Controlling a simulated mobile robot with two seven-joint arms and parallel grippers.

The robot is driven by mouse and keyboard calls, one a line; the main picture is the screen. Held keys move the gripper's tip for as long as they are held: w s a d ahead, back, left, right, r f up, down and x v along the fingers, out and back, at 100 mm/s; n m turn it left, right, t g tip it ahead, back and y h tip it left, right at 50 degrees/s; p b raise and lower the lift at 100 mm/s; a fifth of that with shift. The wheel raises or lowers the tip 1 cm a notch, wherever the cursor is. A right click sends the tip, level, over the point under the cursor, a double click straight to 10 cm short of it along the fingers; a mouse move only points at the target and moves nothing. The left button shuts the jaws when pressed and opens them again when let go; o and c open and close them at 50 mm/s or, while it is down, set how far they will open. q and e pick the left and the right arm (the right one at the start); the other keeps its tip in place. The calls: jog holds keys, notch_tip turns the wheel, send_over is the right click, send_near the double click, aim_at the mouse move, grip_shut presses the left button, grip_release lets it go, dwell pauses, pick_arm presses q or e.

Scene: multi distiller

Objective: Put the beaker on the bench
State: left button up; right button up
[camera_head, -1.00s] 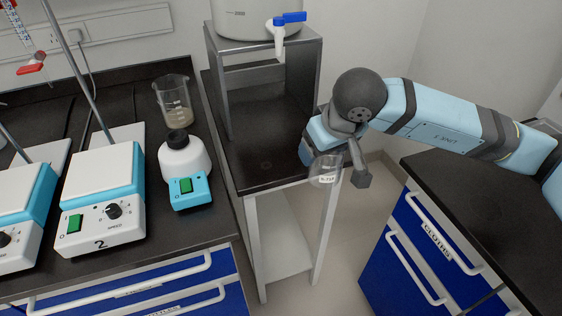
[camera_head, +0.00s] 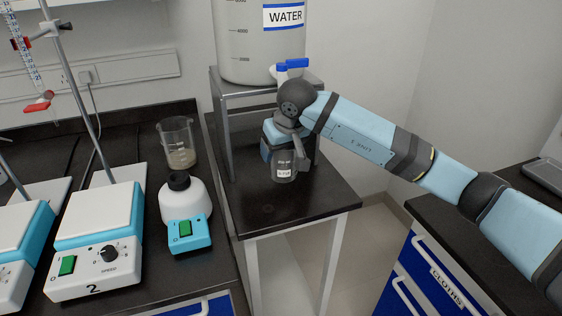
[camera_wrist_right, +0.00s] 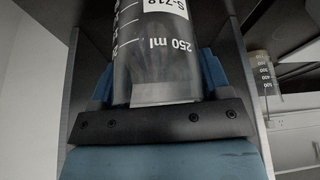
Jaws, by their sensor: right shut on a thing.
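The beaker (camera_head: 284,170) is a small clear glass vessel with a white label. My right gripper (camera_head: 285,157) is shut on it and holds it roughly upright over the dark stand, below the tap (camera_head: 290,68) of the water tank. In the right wrist view the beaker (camera_wrist_right: 158,50), marked 250 ml, sits between the blue fingers of my right gripper (camera_wrist_right: 157,75). It looks empty. I cannot tell whether its base touches the stand. The black-topped bench (camera_head: 150,270) is on the left. My left gripper is not in view.
The dark stand (camera_head: 300,206) carries the water tank (camera_head: 262,45) on a metal frame (camera_head: 226,125). A blue cabinet (camera_head: 425,275) stands at right.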

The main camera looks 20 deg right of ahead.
aim_at(281, 161)
notch_tip(281, 161, down, 3)
jog(key=shift+f+b, duration=0.1)
jog(key=shift+b, duration=0.25)
jog(key=shift+f, duration=0.2)
jog(key=shift+r, duration=0.1)
jog(key=shift+f, duration=0.2)
jog(key=o, duration=1)
jog(key=shift+c, duration=0.2)
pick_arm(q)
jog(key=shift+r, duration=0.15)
pick_arm(e)
jog(key=shift+r, duration=0.15)
